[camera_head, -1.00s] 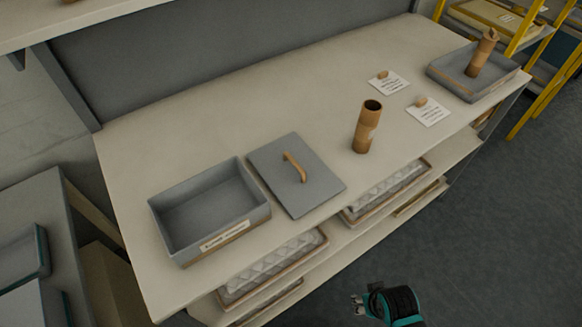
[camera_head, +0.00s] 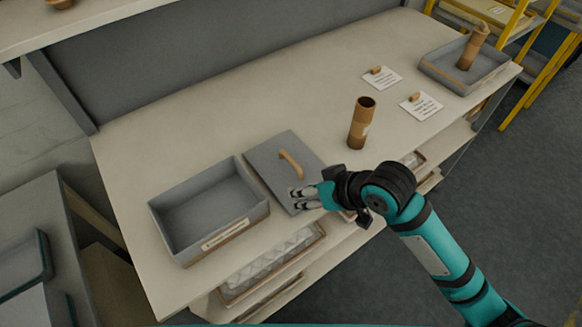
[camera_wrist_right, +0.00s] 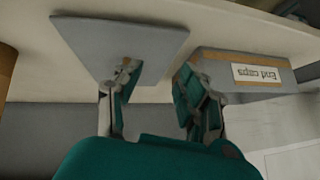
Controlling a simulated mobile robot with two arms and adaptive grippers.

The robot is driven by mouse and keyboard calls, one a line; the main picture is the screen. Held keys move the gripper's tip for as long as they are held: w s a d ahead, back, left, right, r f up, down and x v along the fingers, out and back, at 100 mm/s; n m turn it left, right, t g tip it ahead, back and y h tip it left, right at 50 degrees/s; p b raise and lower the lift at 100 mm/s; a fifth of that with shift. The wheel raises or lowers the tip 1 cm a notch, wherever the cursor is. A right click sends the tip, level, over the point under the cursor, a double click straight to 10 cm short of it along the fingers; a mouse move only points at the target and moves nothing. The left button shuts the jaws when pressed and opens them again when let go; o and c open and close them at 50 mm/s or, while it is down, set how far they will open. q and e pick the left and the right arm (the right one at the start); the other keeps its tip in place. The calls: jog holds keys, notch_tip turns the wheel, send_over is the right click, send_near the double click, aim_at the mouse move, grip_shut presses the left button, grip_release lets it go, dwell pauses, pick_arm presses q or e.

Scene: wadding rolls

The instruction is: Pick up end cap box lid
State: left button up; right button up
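The grey end cap box lid (camera_head: 268,163) lies flat on the bench, with a tan arched handle (camera_head: 290,163) on top. The open grey box (camera_head: 208,208) sits just left of it. The wrist view shows the lid (camera_wrist_right: 92,40) and the box's "End caps" label (camera_wrist_right: 258,75). My right gripper (camera_head: 296,196) is over the lid's near right part, short of the handle in the head view. In the wrist view my right gripper (camera_wrist_right: 158,78) has its fingers apart with nothing held; one finger partly covers the handle. My left gripper is not in view.
A brown tube (camera_head: 361,125) stands upright right of the lid. Two white cards (camera_head: 381,78) (camera_head: 421,106) and a grey tray (camera_head: 440,78) with a tube in it are farther right. Wrapped goods (camera_head: 270,262) lie on the shelf below. The bench behind the lid is clear.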

jog(key=w+a+r+n+g, duration=0.1)
jog(key=w+r, duration=0.3)
jog(key=r, duration=0.3)
jog(key=m+h, duration=0.1)
send_near(292, 160)
jog(key=shift+g, duration=0.5)
jog(key=w+a+f+p, duration=0.2)
jog(key=f, duration=0.1)
jog(key=shift+a+p, duration=0.3)
jog(key=shift+p, duration=0.05)
jog(key=shift+w+a+f+p, duration=0.15)
jog(key=shift+f+p, duration=0.15)
jog(key=shift+f, duration=0.15)
jog(key=x, duration=0.2)
jog(key=p+x, duration=0.1)
jog(key=shift+w+f, duration=0.1)
jog(key=shift+f, duration=0.25)
jog(key=shift+w+f, duration=0.15)
jog(key=shift+f, duration=0.25)
grip_shut()
